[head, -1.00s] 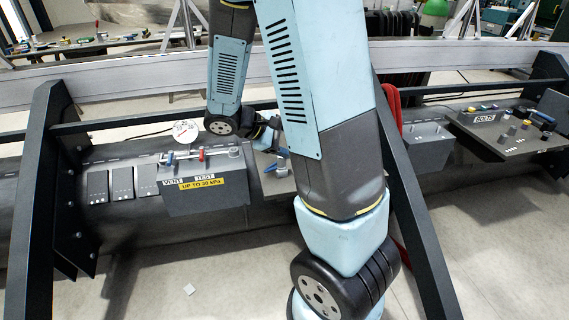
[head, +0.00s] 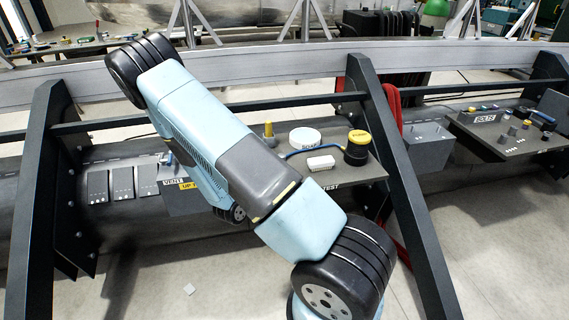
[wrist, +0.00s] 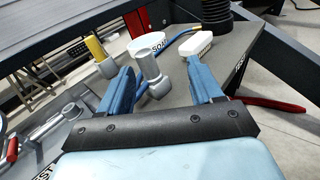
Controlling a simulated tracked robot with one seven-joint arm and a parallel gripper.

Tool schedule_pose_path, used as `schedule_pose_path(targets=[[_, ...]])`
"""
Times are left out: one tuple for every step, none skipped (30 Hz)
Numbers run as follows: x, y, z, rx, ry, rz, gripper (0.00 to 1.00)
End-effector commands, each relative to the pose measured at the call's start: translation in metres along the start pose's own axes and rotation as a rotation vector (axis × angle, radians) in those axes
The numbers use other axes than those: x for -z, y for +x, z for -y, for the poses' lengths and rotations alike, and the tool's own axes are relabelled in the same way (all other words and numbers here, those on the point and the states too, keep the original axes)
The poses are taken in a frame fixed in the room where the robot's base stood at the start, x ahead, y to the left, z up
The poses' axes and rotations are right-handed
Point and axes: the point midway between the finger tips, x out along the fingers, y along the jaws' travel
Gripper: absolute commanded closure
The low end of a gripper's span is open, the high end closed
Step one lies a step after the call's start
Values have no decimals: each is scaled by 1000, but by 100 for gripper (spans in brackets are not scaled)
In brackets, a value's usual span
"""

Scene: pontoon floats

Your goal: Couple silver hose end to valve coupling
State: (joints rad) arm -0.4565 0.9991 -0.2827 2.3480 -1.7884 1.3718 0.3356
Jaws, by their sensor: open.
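My gripper (wrist: 158,88) is open in the wrist view, its two blue fingers apart. A silver cylindrical fitting (wrist: 149,66), apparently the hose end, shows in the gap between the fingers; I cannot tell if either finger touches it. A blue hose (wrist: 184,38) passes behind it, and the hose also shows in the head view (head: 300,153). The grey valve box (wrist: 28,128) with a red lever (wrist: 12,150) is at the left of the wrist view. In the head view my arm hides my gripper, the silver fitting and most of the valve box.
A yellow-topped post (head: 268,133), a white SOAP disc (head: 305,139), a white block (head: 320,163) and a black, yellow-topped cylinder (head: 356,149) crowd the shelf (head: 372,172). Dark slanted frame bars (head: 393,150) stand on both sides. A red strap (head: 391,108) hangs at the right bar.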

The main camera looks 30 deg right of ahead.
Motion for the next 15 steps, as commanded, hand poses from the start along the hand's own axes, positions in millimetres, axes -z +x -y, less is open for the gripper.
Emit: schedule_pose_path(targets=[[12,-1,-1,-34,-30,0,35],[17,-2,-2,-54,-45,-1,35],[23,-2,-3,-76,-60,-1,35],[28,-3,-4,-91,-71,-1,35],[31,-3,-4,-104,-79,-2,35],[35,-4,-5,-119,-89,-3,35],[37,-4,-6,-127,-95,-3,35],[39,-4,-6,-133,-100,-3,35],[41,-3,-6,-139,-104,-4,35],[42,-2,-7,-142,-105,-4,35],[42,0,-8,-145,-106,-4,35],[43,4,-8,-145,-106,-4,35],[43,8,-8,-144,-106,-4,35],[43,13,-9,-144,-106,-4,35],[43,19,-10,-143,-106,-4,35]])
